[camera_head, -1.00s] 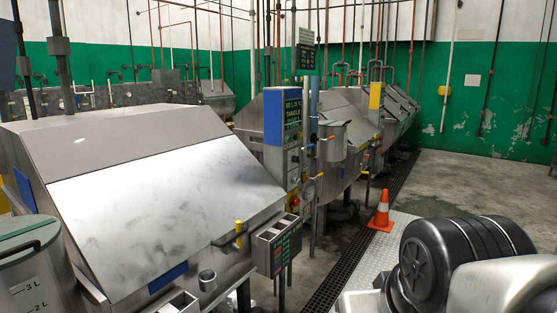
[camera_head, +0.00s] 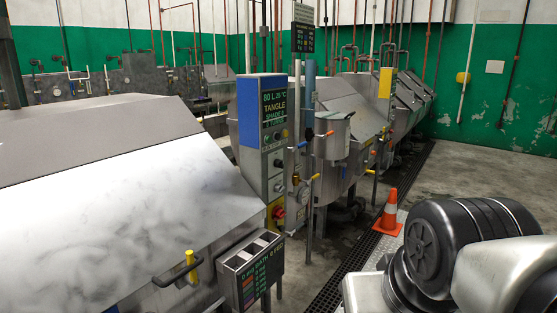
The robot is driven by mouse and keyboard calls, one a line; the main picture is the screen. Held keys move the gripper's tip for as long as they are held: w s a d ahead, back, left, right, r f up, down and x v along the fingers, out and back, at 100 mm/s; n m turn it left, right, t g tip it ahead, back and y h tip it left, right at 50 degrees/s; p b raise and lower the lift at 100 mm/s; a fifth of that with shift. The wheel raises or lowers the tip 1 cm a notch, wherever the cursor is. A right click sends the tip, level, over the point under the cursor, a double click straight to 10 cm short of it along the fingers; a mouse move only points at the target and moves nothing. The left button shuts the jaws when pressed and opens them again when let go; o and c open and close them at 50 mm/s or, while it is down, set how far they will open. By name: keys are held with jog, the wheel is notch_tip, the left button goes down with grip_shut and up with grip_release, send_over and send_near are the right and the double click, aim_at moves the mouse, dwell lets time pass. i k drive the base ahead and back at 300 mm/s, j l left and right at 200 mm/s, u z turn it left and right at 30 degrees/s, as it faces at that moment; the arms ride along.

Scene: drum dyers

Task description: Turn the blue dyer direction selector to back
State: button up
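A control post with a blue upper casing (camera_head: 247,104) stands in the middle, beside the large steel dyer (camera_head: 140,190) on the left. Its dark display (camera_head: 275,115) shows lit text including "80 L 25 °C" and "TANGLE". Below the display is a grey panel (camera_head: 276,165) with several small knobs or buttons. I cannot tell which is the direction selector or how it is set. A red button (camera_head: 278,212) on yellow sits lower down. My gripper is not in view; only my black and silver arm links show at the lower right.
A steel trough (camera_head: 250,262) with a lettered front and a yellow-and-black handle (camera_head: 182,269) stick out from the near dyer. Pipes and a steel vessel (camera_head: 333,136) stand right of the post. An orange cone (camera_head: 389,213) stands by the floor grating. Floor at the right is open.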

aim_at(278, 164)
jog(key=i+l+u, duration=0.1)
jog(key=i+l, duration=1.6)
jog(key=i, duration=0.1)
